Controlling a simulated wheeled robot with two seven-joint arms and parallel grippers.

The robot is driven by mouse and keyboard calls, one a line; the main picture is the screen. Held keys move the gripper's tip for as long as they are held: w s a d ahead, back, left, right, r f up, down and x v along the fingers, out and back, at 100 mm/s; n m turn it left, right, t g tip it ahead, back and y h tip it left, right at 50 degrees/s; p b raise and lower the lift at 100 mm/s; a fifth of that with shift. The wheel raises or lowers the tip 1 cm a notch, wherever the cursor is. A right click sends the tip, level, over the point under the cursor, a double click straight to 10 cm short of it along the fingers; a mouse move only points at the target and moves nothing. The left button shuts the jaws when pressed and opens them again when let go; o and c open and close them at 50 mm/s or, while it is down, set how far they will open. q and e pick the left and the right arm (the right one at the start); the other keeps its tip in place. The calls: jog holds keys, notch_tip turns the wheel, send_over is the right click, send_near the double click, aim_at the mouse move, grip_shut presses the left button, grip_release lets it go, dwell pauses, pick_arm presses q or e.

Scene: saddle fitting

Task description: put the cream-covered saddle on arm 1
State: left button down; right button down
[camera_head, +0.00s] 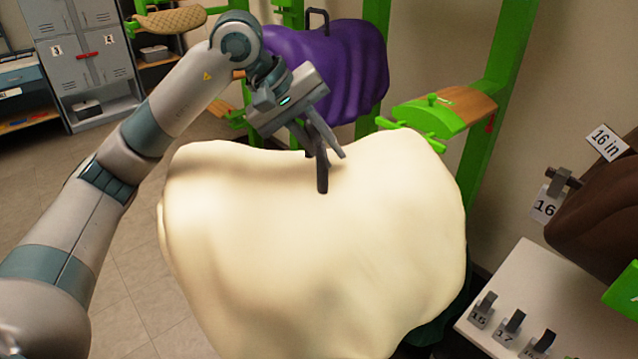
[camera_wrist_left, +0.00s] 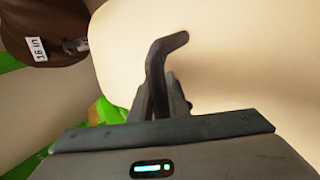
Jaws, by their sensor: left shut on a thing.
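The cream-covered saddle (camera_head: 300,250) fills the middle of the head view, its cover draping down all round. My left gripper (camera_head: 325,165) is above its top, shut on the saddle's dark handle (camera_head: 322,183). The left wrist view shows the bent handle (camera_wrist_left: 158,65) between the fingers, with the cream cover (camera_wrist_left: 240,60) behind it. The cover hides the saddle itself and whatever is beneath. A bare green rack arm with a brown top (camera_head: 455,108) stands behind the saddle. No arm number is readable. My right gripper is not in view.
A purple-covered saddle (camera_head: 325,65) sits behind on the green rack (camera_head: 510,60). A tan pad (camera_head: 170,20) is at the back left. A brown saddle (camera_head: 600,215) and a white table (camera_head: 515,280) with numbered tags are at right.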

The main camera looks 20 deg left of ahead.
pick_arm(q)
jog(key=w+r+n+t+y, duration=0.1)
jog(key=w+r+n, duration=0.1)
jog(key=r, duration=0.5)
jog(key=w+a+r+n+t+y, duration=0.1)
jog(key=w+r+n, duration=0.2)
jog(key=r, duration=0.5)
jog(key=shift+w+a+n, duration=0.15)
jog(key=shift+w+n, duration=0.1)
jog(key=shift+n, duration=0.15)
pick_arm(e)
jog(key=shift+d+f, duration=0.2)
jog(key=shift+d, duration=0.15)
pick_arm(q)
jog(key=shift+w, duration=0.1)
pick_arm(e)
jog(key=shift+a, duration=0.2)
